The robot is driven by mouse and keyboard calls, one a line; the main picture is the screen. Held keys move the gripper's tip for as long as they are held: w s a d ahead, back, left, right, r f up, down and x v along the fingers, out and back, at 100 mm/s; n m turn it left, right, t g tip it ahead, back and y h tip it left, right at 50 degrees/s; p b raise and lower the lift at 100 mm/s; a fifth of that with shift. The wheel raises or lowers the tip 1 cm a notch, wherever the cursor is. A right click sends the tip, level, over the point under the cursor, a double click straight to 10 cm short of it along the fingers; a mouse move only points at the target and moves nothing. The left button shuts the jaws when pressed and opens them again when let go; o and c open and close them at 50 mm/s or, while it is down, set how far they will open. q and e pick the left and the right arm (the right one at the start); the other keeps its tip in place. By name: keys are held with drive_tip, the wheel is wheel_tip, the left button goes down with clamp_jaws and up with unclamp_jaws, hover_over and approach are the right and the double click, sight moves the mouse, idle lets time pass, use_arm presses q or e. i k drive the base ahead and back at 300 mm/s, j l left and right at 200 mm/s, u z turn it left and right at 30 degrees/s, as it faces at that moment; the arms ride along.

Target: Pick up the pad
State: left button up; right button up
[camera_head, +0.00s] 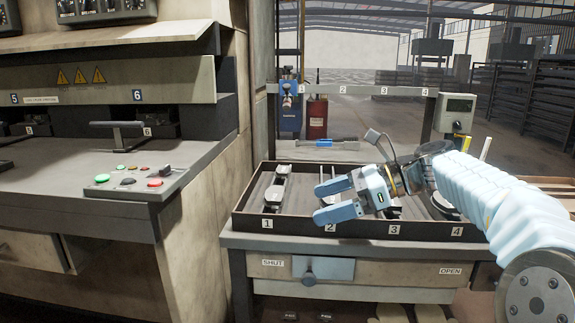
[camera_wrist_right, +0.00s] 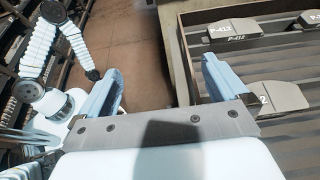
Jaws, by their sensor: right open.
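Grey pads lie in the dark slotted tray (camera_head: 290,229). In the head view, one pad (camera_head: 272,195) sits in the slot marked 1, with another grey piece behind it. In the right wrist view, a pad marked P-412 (camera_wrist_right: 233,32) lies at the top, and a second pad (camera_wrist_right: 278,94) lies near the label 2. A third pad is cut off by the right edge. My right gripper (camera_head: 326,200) is open and empty above the tray near slot 2, its fingers pointing left. In the wrist view its fingers (camera_wrist_right: 165,85) are wide apart. My arm partly hides slots 2 to 4.
The tray rests on a bench with a drawer (camera_head: 324,270) marked SHUT and OPEN. A machine with a button panel (camera_head: 130,182) stands at left. A blue bottle (camera_head: 289,112), a red canister (camera_head: 317,118) and a grey box (camera_head: 454,113) stand behind the tray.

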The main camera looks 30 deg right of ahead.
sight(282, 171)
drive_tip(key=i+l, duration=0.35)
drive_tip(key=l, duration=0.15)
drive_tip(key=i+l, duration=0.4)
drive_tip(key=l, duration=0.1)
